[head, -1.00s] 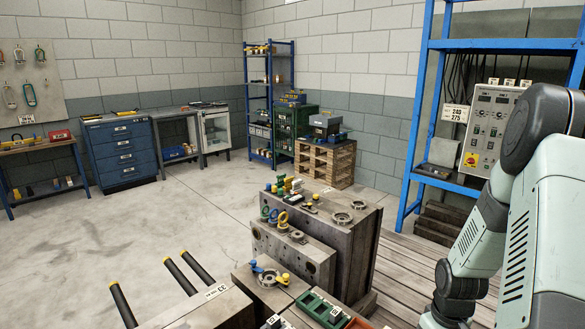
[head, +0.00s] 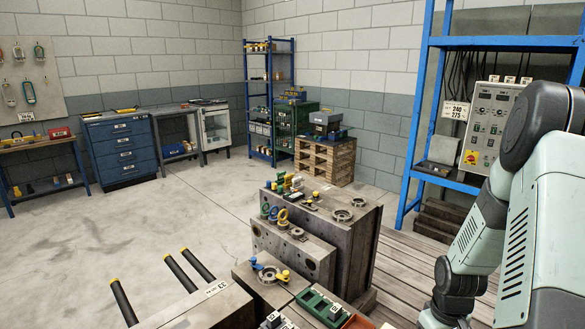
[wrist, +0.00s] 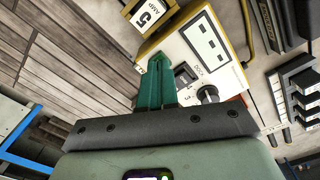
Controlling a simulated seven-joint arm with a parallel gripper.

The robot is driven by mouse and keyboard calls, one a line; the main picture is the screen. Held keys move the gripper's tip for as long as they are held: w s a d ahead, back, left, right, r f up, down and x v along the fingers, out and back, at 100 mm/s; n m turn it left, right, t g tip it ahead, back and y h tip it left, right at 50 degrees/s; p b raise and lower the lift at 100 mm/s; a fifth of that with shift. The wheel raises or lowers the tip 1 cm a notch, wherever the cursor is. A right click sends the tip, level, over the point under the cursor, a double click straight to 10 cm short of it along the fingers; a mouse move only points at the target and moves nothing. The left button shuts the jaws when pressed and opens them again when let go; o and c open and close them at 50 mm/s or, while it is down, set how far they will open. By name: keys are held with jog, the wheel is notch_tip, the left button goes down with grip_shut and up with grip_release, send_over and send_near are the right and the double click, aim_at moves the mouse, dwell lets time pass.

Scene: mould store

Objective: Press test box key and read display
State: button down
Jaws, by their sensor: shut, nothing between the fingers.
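The test box (wrist: 222,75) shows in the wrist view as a pale box with yellow edging, tilted in the picture. A pale window with dark marks (wrist: 205,40), which looks like its display, is on its face; I cannot read a value. A dark knob (wrist: 208,94) sits lower on the face, with a small dark part beside the fingers that may be the key. My gripper (wrist: 157,68) is shut and empty, its green fingers overlapping the box's left side. I cannot tell whether the tips touch it. The head view shows my arm but not the gripper.
Dark bars and pale blocks (wrist: 300,90) lie to the right. In the head view, steel mould blocks (head: 340,245) carry small fittings, and a blue rack (head: 415,120) holds a control panel (head: 490,125).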

jog(key=shift+r, duration=3.05)
jog(key=a+r+t, duration=0.2)
jog(key=a+r, duration=0.4)
jog(key=r, duration=0.4)
jog(key=a+r+t+h, duration=0.1)
jog(key=a+r+t, duration=0.2)
jog(key=a+r, duration=0.45)
jog(key=a+r+t, duration=0.2)
jog(key=a+r, duration=0.2)
jog(key=r, duration=0.8)
jog(key=s+a+r+m, duration=0.1)
jog(key=s, duration=0.7)
jog(key=s+a+m+g+y, duration=0.1)
jog(key=s, duration=0.8)
jog(key=shift+a+r+m, duration=0.3)
jog(key=shift+r, duration=0.1)
jog(key=c, duration=1.8)
grip_release()
jog(key=shift+w, duration=0.1)
